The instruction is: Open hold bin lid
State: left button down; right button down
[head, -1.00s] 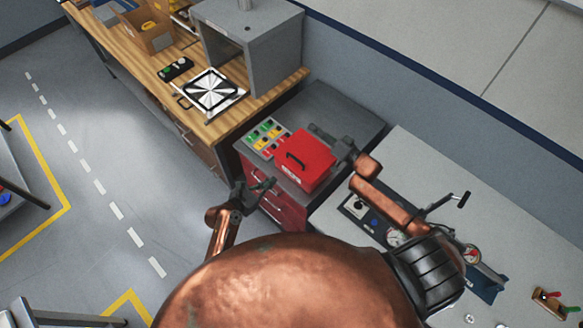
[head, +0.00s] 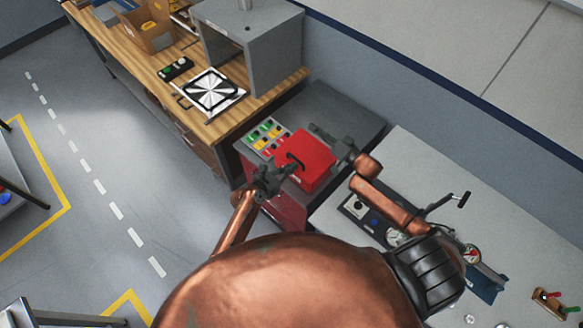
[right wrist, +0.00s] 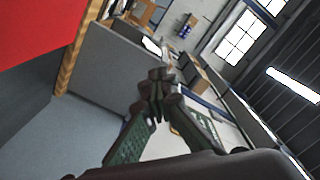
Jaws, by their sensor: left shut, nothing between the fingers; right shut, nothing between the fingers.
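The red bin (head: 316,156) stands on a grey cabinet top, its red lid down, with a dark handle (head: 294,160) on the lid's near left part. My left gripper (head: 285,168) is shut and empty. Its fingertips are at or just in front of the handle; I cannot tell whether they touch it.
A wooden bench (head: 150,75) with a grey box (head: 250,45) and a patterned plate (head: 212,90) lies beyond. A grey table (head: 420,165) with gauges is at the right.

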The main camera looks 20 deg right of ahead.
pick_arm(q)
jog(key=shift+r, duration=0.1)
jog(key=shift+w+d+r, duration=0.1)
jog(key=shift+d+r, duration=0.25)
jog(key=shift+r, duration=0.5)
pick_arm(e)
jog(key=c, duration=2.7)
grip_release()
jog(key=shift+c, duration=0.2)
jog(key=o, duration=0.7)
jog(key=shift+s, duration=0.1)
